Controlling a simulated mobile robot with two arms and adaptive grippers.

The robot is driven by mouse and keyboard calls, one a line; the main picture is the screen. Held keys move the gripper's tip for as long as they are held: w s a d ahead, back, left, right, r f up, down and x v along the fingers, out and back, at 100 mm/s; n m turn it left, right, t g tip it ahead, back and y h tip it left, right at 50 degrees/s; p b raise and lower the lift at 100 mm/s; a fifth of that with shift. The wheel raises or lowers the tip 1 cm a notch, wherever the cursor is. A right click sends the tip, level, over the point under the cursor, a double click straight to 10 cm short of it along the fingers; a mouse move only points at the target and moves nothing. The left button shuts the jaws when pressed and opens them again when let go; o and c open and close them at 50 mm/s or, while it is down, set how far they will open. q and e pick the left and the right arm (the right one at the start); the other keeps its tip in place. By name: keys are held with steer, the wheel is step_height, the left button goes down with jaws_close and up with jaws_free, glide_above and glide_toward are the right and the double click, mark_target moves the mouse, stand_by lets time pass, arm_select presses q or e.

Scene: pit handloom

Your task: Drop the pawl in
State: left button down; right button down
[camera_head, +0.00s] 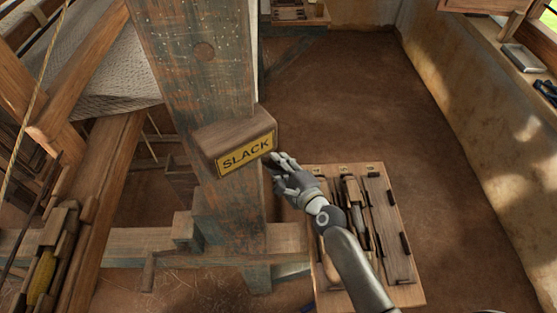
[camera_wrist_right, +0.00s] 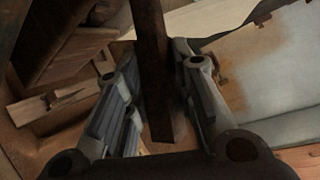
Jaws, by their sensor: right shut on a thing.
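My right gripper (camera_head: 279,168) is at the right side of the wooden post, just below and right of the block with the yellow SLACK plate (camera_head: 245,152). In the right wrist view my gripper (camera_wrist_right: 150,75) is shut on a dark, straight bar (camera_wrist_right: 154,100), held between its two fingers. I cannot tell for certain whether this bar is the pawl. Its far end runs out of the top of the wrist view. In the head view the bar is mostly hidden by the hand and block. My left gripper is not in view.
The thick post (camera_head: 190,45) stands in front, with loom beams and cloth (camera_head: 105,65) to its left. A wooden board with tools (camera_head: 405,292) lies below my right arm. The earth floor (camera_head: 345,95) is open behind, up to the wall (camera_head: 475,130) at right.

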steer(key=shift+r, duration=0.15)
steer(key=c, duration=1.3)
jaws_free()
steer(key=shift+o, duration=0.5)
steer(key=shift+s, duration=0.1)
steer(key=v, duration=1.2)
